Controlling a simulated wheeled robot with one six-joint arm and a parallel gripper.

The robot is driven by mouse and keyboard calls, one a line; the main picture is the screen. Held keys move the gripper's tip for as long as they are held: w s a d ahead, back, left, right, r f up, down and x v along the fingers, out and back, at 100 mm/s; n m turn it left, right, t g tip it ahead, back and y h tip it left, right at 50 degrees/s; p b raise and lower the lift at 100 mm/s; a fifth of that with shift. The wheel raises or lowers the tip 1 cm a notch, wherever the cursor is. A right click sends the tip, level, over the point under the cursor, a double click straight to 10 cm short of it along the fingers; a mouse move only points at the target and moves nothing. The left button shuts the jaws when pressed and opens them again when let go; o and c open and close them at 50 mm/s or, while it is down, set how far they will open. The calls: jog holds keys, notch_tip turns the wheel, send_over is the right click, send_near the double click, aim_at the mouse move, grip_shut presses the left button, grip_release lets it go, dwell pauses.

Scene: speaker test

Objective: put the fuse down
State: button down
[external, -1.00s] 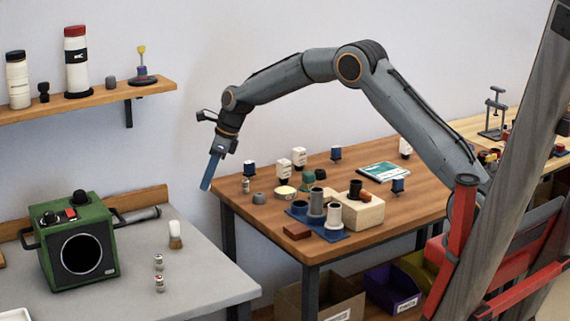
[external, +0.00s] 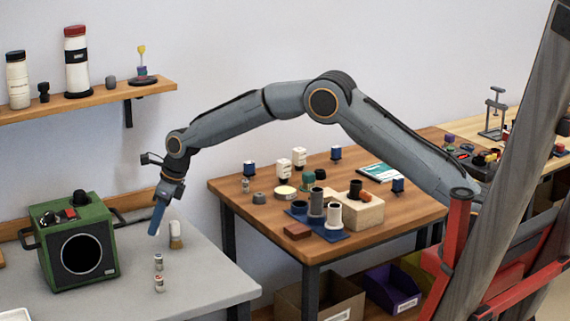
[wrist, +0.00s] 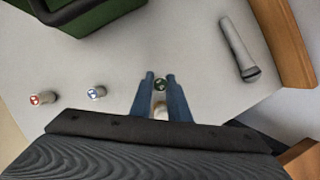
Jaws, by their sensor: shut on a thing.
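The fingers hide the fuse in the external view. I cannot tell how far it is above the bench. Two other fuses stand on the bench, one red-topped (wrist: 42,98) and one blue-topped (wrist: 97,93). In the external view they are the front fuse (external: 159,284) and the back fuse (external: 158,262).
A green speaker box (external: 105,262) stands left on the grey bench (external: 205,290). A grey torch-like tool (wrist: 239,50) lies at the back. The bench front around the fuses has free room.

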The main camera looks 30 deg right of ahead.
aim_at(157, 234)
jog(key=shift+f, duration=2.05)
jog(key=shift+f, duration=0.15)
jog(key=c, duration=1.7)
grip_release()
jog(key=v, duration=1.2)
jog(key=shift+r, duration=0.2)
